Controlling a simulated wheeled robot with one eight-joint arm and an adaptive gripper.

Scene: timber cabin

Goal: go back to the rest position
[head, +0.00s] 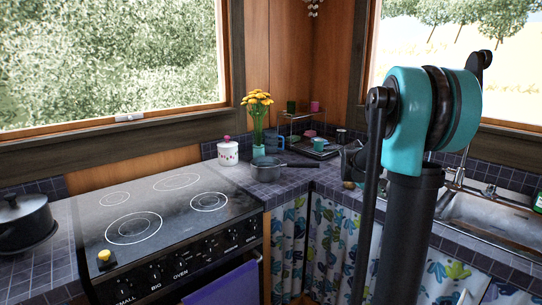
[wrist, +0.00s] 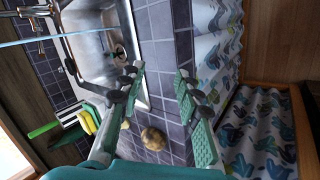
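My gripper (wrist: 161,84) shows in the wrist view with its two green-padded fingers spread apart. Nothing is between them; the dark tiled counter (wrist: 165,45) is seen through the gap. The fingers appear to hang over the counter beside the sink (wrist: 88,40). A brown round item (wrist: 153,138) lies on the counter below the gripper, with a smaller one (wrist: 126,125) beside it, both apart from the fingers. In the head view my teal arm joint stands at the right, and I cannot make out the gripper there.
A stove (head: 160,222) carries a small yellow item (head: 104,256) at its front corner. A dark pot (head: 25,222) stands left. A pan (head: 268,171), white canister (head: 228,152), flowers (head: 257,104) and dish rack (head: 318,148) fill the corner. Patterned curtains (head: 335,240) hang below the counter.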

